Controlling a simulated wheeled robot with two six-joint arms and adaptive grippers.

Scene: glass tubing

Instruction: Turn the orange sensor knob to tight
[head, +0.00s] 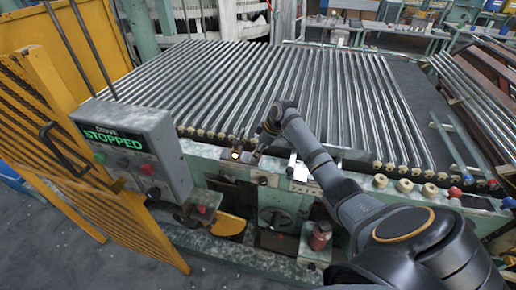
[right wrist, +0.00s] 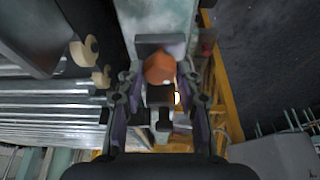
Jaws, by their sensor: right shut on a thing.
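The orange sensor knob (right wrist: 160,68) is in the upper middle of the right wrist view, between the fingers of my right gripper (right wrist: 160,84). The gripper is shut on it. A dark block shows just behind the knob and a small bright light beside it. In the head view my right gripper (head: 262,138) is at the front rail of the machine, by the ends of the tubes, and hides the knob there. The knob's marking or turn angle cannot be read. My left gripper is not in view.
Long glass tubes (head: 250,85) lie on the bed behind my gripper. A lit amber button (head: 236,155) sits left of the gripper, and a red-capped container (head: 320,236) below.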

